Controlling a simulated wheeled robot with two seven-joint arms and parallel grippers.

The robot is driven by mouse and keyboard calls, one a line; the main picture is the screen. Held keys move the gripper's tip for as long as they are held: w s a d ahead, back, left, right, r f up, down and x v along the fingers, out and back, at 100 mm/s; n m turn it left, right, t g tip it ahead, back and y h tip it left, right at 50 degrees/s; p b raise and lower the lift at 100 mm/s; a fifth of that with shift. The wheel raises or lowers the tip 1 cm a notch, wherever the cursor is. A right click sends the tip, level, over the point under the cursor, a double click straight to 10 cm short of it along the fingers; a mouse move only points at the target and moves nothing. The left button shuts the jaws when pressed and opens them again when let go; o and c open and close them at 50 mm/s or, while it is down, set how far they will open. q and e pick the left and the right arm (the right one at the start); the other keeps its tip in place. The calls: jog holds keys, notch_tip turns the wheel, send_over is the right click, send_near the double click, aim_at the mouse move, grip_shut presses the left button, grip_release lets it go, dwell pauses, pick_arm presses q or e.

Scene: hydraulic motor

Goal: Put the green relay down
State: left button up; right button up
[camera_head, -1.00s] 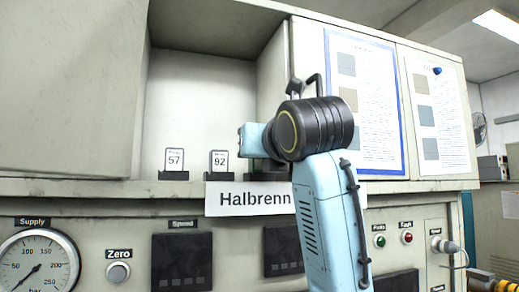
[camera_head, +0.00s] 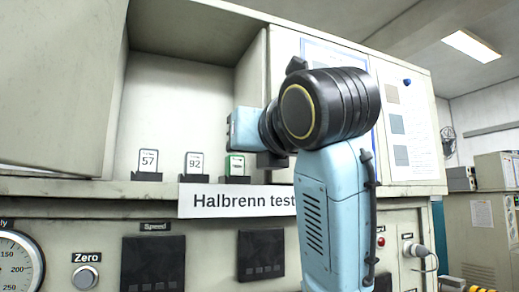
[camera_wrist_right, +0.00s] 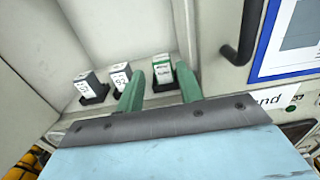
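The green relay (camera_head: 236,165) stands upright in a dark holder on the shelf, right of the relays marked 92 (camera_head: 194,163) and 57 (camera_head: 148,161). In the right wrist view the green relay (camera_wrist_right: 162,69) shows between and beyond the two green fingers of my right gripper (camera_wrist_right: 160,76). The fingers are apart, with a gap on both sides of the relay, so the gripper is open and empty. In the head view my right arm comes up at the middle, and its fingers are hidden there. My left gripper is not in view.
The shelf sits in a recess with a side wall (camera_head: 252,95) close to the right of the relays. A black handle (camera_wrist_right: 243,35) sticks out right of the recess. A white label (camera_head: 235,201) reading "Halbrenn test" is below the shelf edge.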

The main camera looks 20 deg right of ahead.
jog(key=shift+s+d+b, duration=0.1)
jog(key=shift+s+b, duration=1.5)
jog(key=shift+s, duration=0.6)
